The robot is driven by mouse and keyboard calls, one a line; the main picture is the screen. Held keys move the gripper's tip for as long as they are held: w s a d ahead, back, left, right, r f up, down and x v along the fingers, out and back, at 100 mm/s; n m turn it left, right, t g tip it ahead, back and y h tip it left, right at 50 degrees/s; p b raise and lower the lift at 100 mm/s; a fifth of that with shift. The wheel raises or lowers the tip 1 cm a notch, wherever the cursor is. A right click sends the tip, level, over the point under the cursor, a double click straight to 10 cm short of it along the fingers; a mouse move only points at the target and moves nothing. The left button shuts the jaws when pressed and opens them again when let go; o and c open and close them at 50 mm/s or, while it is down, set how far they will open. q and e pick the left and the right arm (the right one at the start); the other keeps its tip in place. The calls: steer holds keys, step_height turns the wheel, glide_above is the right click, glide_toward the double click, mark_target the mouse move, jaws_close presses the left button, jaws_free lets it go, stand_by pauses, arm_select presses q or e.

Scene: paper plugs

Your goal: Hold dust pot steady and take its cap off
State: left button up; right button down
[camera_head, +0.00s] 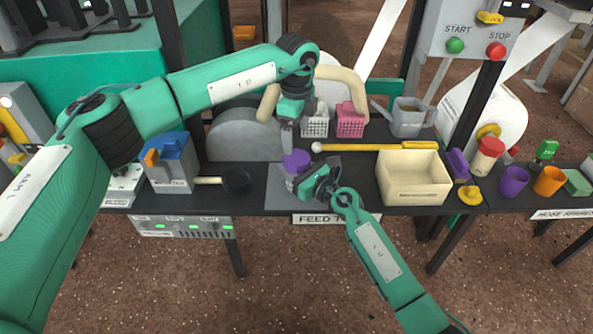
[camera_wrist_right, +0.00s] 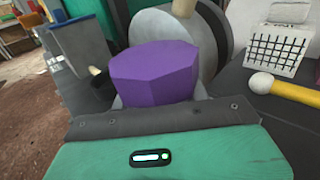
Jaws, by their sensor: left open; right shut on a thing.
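The dust pot stands on the grey plate (camera_head: 277,195) at the table's front edge, with its purple faceted cap (camera_head: 296,160) on top. The cap fills the middle of the right wrist view (camera_wrist_right: 155,72) and looks level. My right gripper (camera_head: 304,184) is shut on the pot from the front right, below the cap. The pot's body is mostly hidden by that gripper. My left gripper (camera_head: 288,147) points down just above the cap, open with nothing in it. Whether its fingertips touch the cap is unclear.
A yellow rod with a white ball end (camera_head: 365,147) and a cream crate (camera_head: 413,198) lie right of the pot. White (camera_head: 315,124) and pink (camera_head: 350,122) baskets stand behind.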

mark_target(296, 157)
arm_select(q)
steer(key=m, duration=1.6)
steer(key=shift+m, duration=0.3)
steer(key=m, duration=0.4)
steer(key=shift+m, duration=0.4)
steer(key=m, duration=0.9)
steer(key=shift+m, duration=0.3)
steer(key=m, duration=0.4)
steer(key=shift+m, duration=0.3)
steer(key=m, duration=0.4)
steer(key=shift+m, duration=0.4)
steer(key=m, duration=0.4)
steer(key=shift+f, duration=4.05)
steer(key=shift+c, duration=0.2)
